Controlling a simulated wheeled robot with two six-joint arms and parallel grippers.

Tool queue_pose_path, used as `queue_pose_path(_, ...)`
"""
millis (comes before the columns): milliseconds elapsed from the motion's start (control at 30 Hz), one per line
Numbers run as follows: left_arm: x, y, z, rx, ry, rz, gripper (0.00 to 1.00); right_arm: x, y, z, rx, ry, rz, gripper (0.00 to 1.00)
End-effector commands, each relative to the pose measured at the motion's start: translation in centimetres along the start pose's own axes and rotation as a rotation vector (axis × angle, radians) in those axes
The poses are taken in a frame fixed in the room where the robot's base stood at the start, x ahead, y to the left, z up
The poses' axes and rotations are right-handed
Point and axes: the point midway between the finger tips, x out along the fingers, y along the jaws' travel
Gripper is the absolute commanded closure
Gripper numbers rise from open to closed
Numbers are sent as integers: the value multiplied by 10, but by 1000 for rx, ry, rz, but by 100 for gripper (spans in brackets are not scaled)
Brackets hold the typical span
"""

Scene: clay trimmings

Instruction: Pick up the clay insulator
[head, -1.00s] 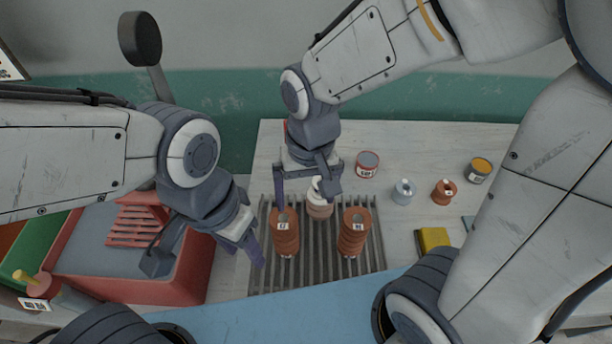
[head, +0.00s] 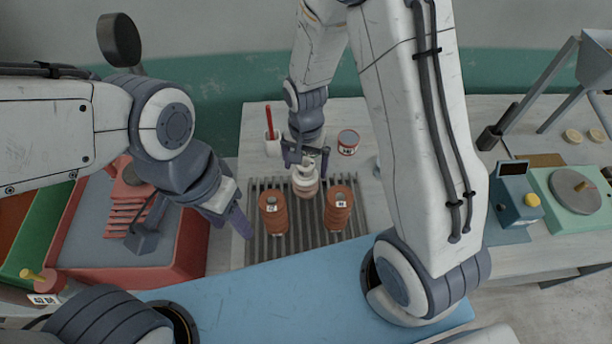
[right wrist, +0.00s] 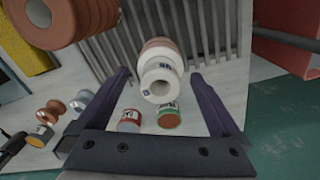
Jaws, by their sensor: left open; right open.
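Two brown ribbed clay insulators, left (head: 273,217) and right (head: 339,211), stand upright on the slatted rack (head: 253,250). Behind and between them stands a piece with a white top and terracotta lower body (head: 305,181). I cannot tell which one the task means. My right gripper (head: 306,162) is open above and behind the white-topped piece. In the right wrist view that piece (right wrist: 160,82) lies between the open fingers (right wrist: 160,76), with gaps on both sides. My left gripper (head: 193,238) is open and empty, left of the rack.
A red-sided bin (head: 180,262) stands left of the rack. A blue boxed device (head: 515,200) and a green machine (head: 575,205) are on the right.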

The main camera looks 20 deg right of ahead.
Motion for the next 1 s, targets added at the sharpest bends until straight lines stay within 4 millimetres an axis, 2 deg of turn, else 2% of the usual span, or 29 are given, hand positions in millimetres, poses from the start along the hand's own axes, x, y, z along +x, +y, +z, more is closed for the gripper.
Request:
queue_pose_path(67, -9, 1, 0, 1, 0, 0, 50, 7, 0, -1, 1, -3, 3, 0)
queue_pose_path(233, -11, 1, -1, 2, 0, 0, 50, 25, 0, -1, 0, -1, 1, 0)
queue_pose_path(533, -11, 1, -1, 2, 0, 0, 50, 29, -1, -2, 0, 1, -1, 0)
queue_pose_path(667, -11, 1, -1, 2, 0, 0, 50, 29, -1, -2, -1, 1, -1, 50)
queue_pose_path(700, -11, 1, -1, 2, 0, 0, 50, 29, -1, -2, -1, 1, -1, 65)
queue_pose_path(800, -11, 1, -1, 2, 0, 0, 50, 29, -1, -2, 0, 1, -1, 100)
queue_pose_path(1000, -11, 1, -1, 2, 0, 0, 50, 28, -1, -2, -1, 2, -2, 100)
